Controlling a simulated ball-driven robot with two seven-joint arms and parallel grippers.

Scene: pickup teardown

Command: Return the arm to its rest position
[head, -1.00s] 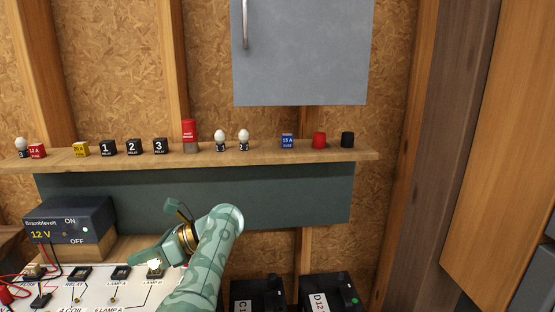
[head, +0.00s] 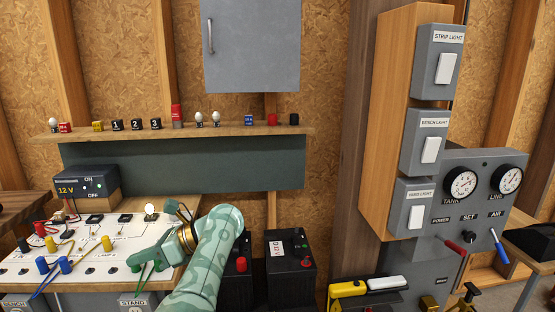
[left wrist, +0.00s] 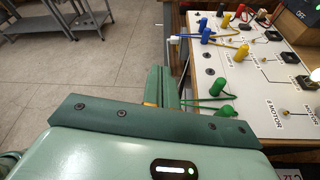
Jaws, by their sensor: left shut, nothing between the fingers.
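My left arm, pale green with darker patches, comes in low in the head view and bends left. Its gripper (head: 141,262) is at the front right part of the white circuit board, over or beside the green plugs. In the left wrist view the gripper's fingers (left wrist: 160,84) are together with nothing between them. Beside them lie the green plugs (left wrist: 224,99) with green leads on the board (left wrist: 262,70). Whether the fingers touch a lead cannot be told. My right gripper shows in neither view.
A wooden shelf (head: 240,132) with relays, lamps and fuses runs along the wall. A 12 V supply (head: 87,182) stands behind the board. Black batteries (head: 290,262) stand right of my arm. Light switches (head: 431,136) and a gauge panel (head: 480,200) are farther right. The floor (left wrist: 80,80) left of the bench is open.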

